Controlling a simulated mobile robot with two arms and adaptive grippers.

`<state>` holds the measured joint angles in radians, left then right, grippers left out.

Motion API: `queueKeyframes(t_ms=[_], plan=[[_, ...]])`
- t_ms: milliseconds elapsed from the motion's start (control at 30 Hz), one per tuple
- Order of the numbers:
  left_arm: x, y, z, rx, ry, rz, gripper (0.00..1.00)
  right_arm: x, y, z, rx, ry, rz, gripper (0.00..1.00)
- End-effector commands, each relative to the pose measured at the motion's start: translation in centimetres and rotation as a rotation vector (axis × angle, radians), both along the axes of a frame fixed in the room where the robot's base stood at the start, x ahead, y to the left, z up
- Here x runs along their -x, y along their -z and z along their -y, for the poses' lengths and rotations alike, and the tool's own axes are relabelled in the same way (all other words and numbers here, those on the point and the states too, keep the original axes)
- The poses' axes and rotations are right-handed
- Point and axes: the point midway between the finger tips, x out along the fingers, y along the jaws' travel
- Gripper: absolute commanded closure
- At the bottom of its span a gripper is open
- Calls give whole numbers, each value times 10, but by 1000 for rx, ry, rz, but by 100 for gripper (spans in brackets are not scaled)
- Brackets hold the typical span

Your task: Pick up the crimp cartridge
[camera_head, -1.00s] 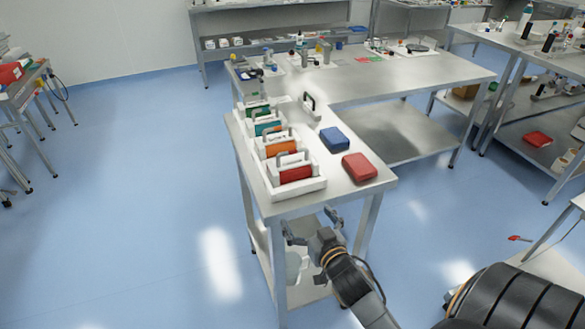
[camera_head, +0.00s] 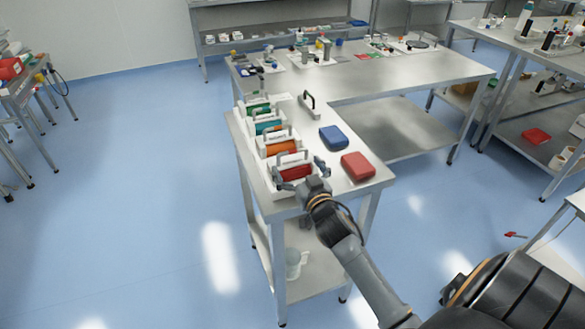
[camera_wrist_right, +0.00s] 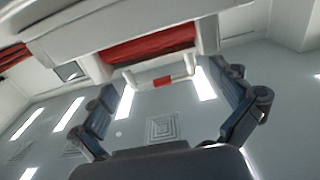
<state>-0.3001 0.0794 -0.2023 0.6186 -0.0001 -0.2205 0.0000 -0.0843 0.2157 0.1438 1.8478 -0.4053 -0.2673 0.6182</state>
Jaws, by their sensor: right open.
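Several handled cartridges stand in white holders in a row on the near arm of the table: green (camera_head: 257,110), teal (camera_head: 268,127), orange (camera_head: 281,148) and red (camera_head: 295,172). Their labels are too small to read, so I cannot tell which is the crimp cartridge. My right gripper (camera_head: 298,176) is open at the red cartridge at the near end. In the right wrist view the red cartridge (camera_wrist_right: 150,45) and its pale handle (camera_wrist_right: 160,80) lie ahead between my spread fingers (camera_wrist_right: 168,100). I cannot tell whether they touch. My left gripper is not in view.
A blue case (camera_head: 334,137) and a red case (camera_head: 357,166) lie right of the row. A black-handled item (camera_head: 309,103) stands behind them. The steel table (camera_head: 400,75) extends right, with small items along its back. A bucket (camera_head: 293,262) sits on the lower shelf.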

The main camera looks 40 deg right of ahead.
Motion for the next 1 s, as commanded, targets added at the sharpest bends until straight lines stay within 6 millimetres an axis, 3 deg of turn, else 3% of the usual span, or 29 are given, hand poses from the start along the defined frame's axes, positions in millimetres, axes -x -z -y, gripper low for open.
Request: queueKeyframes(t_ms=[200,500,833,1000], plan=[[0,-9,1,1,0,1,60,-28,-2,8,0,-1,0,0],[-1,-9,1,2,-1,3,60,-32,0,9,0,-1,-1,0],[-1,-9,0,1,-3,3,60,-32,0,9,0,-1,-1,66],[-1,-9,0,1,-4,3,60,-32,-2,9,1,-2,3,67]])
